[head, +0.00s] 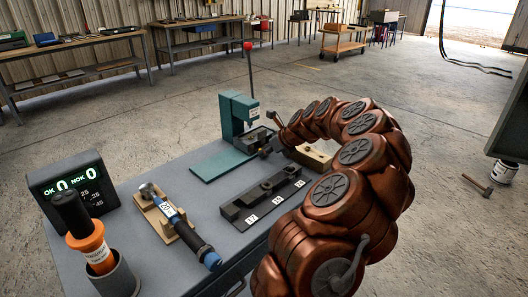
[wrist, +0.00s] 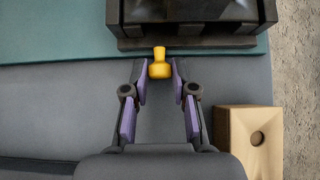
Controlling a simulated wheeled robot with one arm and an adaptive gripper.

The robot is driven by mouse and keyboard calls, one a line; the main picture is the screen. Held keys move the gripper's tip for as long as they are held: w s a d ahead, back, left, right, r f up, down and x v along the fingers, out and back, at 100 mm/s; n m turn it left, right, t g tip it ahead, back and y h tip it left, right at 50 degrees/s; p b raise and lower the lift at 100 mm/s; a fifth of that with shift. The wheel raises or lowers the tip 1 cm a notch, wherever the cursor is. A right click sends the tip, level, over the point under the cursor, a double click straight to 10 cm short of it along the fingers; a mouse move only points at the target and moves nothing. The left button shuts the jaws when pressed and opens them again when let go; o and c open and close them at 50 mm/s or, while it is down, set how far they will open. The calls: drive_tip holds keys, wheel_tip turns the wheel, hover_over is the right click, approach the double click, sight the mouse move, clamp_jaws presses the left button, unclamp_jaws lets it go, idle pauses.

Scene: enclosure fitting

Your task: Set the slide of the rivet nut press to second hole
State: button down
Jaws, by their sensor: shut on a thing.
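The teal rivet nut press (head: 233,112) stands on its base plate at the far edge of the grey table, with a red-knobbed lever (head: 248,47) upright. In the wrist view, the dark slide (wrist: 185,40) lies at the top over the teal plate (wrist: 55,38). A yellow knob (wrist: 160,68) sticks out of its front. My gripper (wrist: 160,75) has its purple-padded fingers on both sides of the knob and is shut on it. In the head view my gripper (head: 272,147) is small at the press's right, partly hidden by my arm. The slide's holes cannot be made out.
A wooden block (wrist: 247,145) with a hole stands close right of my gripper. A black numbered rack (head: 262,200) lies in front. A blue-and-black tool (head: 180,222) rests on a wooden stand. A counter display (head: 72,185) and an orange tool (head: 88,240) stand left.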

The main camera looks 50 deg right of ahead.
drive_tip(key=c, duration=1.1)
unclamp_jaws()
drive_tip(key=shift+d, duration=0.35)
drive_tip(key=shift+o, duration=0.8)
drive_tip(key=shift+a, duration=0.1)
drive_tip(key=shift+s, duration=0.1)
drive_tip(key=v, duration=1.2)
